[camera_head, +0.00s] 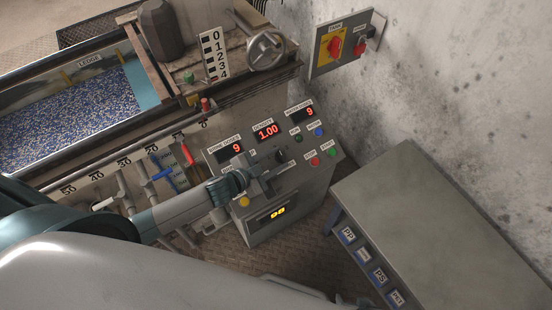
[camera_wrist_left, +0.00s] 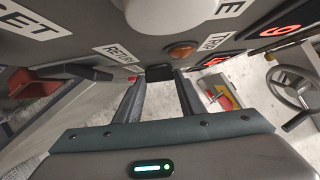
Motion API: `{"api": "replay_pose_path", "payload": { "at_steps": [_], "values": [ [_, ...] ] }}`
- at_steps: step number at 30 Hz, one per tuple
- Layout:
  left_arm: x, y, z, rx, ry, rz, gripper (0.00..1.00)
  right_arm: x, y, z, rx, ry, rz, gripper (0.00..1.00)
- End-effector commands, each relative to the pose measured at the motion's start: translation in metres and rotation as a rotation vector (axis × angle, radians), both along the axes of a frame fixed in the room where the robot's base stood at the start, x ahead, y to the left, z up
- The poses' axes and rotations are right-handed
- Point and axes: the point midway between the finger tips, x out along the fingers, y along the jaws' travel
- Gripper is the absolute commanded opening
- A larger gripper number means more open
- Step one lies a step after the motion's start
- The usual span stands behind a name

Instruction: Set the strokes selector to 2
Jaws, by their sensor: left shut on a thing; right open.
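The grey control panel (camera_head: 323,178) stands at the centre of the head view. My left gripper (camera_head: 265,181) reaches its face from the left and covers part of its controls and labels. In the left wrist view, my left gripper (camera_wrist_left: 158,88) is shut on a small dark knob (camera_wrist_left: 158,72) on the panel face. I cannot read a strokes label or the knob's setting. Another dark control (camera_head: 282,156) shows just beyond the gripper. My right gripper is not in view.
Several coloured buttons (camera_head: 315,162) are on the right. A grey bench (camera_head: 430,205) stands right of the panel, a trough of blue granules (camera_head: 70,120) left. Coloured levers (camera_head: 160,172) are close to my left arm.

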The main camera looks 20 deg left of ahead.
Motion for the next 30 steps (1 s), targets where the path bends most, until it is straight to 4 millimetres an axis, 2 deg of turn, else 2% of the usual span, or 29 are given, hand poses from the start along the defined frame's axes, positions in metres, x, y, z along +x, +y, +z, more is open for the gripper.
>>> {"api": "replay_pose_path", "payload": {
  "at_steps": [2,3,5,20,30],
  "values": [
    [0.001,-0.001,0.002,-0.002,-0.003,-0.001,0.14,0.0,0.0,0.0,0.0,0.0,0.0,0.7],
    [0.001,-0.001,0.002,-0.002,-0.003,-0.001,0.43,0.0,0.0,0.0,0.0,0.0,0.0,0.7],
    [0.001,-0.001,0.001,-0.002,-0.003,-0.001,0.55,0.0,0.0,0.0,0.0,0.0,0.0,0.7],
    [-0.007,0.003,0.003,0.0,-0.001,-0.001,0.55,0.0,0.0,0.0,0.0,0.001,0.0,0.7],
    [-0.045,0.022,0.019,0.0,0.001,0.0,0.55,-0.001,0.0,-0.001,-0.001,0.005,0.0,0.7]
  ]
}}
